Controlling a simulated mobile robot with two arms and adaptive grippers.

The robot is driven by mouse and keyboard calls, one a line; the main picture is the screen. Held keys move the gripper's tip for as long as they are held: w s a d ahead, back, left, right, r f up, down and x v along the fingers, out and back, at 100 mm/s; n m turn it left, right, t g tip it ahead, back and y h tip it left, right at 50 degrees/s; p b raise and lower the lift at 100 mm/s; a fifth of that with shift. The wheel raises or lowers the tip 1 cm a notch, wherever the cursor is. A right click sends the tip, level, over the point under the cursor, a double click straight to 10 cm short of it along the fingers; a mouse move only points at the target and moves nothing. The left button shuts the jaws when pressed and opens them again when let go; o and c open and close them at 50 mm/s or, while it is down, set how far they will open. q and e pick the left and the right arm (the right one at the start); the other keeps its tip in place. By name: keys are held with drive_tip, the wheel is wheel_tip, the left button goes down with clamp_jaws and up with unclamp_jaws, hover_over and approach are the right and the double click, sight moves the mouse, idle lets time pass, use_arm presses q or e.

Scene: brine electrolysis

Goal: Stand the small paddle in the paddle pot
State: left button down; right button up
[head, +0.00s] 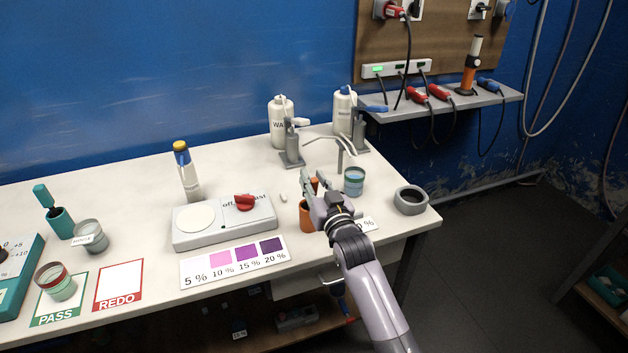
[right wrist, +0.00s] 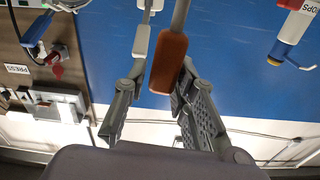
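The small paddle has an orange handle (head: 314,185). In the right wrist view the handle (right wrist: 168,62) lies between the fingers, and a grey part runs on beyond it. My right gripper (head: 313,181) seems shut on the handle, one finger on each side. The orange pot (head: 307,216) stands on the table just below and left of the gripper, partly covered by it. The paddle's lower end is hidden, so I cannot tell whether it is inside the pot. A teal paddle (head: 43,195) stands in a teal pot (head: 60,223) at far left. My left gripper is out of view.
A striped cup (head: 353,181) and a dark ring-shaped holder (head: 411,200) stand right of the gripper. Pump stands and white bottles (head: 281,122) are behind it. The stirrer plate (head: 222,229) and colour card (head: 235,262) lie left. The table's front edge is close.

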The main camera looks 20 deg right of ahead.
drive_tip(key=o, duration=0.3)
drive_tip(key=s, duration=1.2)
drive_tip(key=shift+d+f, duration=0.15)
drive_tip(key=shift+f, duration=0.2)
